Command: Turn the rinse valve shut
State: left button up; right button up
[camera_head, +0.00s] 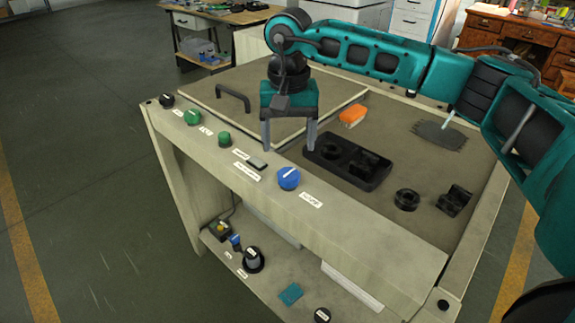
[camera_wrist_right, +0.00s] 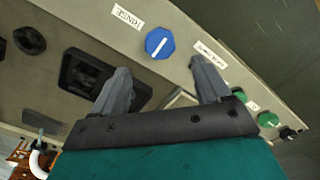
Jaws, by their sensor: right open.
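The rinse valve is a blue knob (camera_head: 288,178) with a white line across its top, on the front ledge of the bench. A white label sits beside it on the right. In the wrist view the blue knob (camera_wrist_right: 160,43) shows just beyond the fingertips, its label upside down and its white line slanted. My right gripper (camera_head: 290,145) points down with its two fingers apart and empty. It is above and slightly behind the knob, not touching it. Its fingers also show in the wrist view (camera_wrist_right: 160,66). My left gripper is in neither view.
A lower shelf holds another blue knob (camera_head: 235,242).

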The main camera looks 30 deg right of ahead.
aim_at(289, 173)
notch_tip(289, 173, down, 7)
jog(key=shift+f, duration=0.3)
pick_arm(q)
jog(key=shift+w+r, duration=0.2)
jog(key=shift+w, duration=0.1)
pick_arm(e)
jog(key=shift+f, duration=0.15)
jog(key=c, duration=1)
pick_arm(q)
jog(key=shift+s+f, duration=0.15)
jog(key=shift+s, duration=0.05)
pick_arm(e)
jog(key=shift+c, duration=0.2)
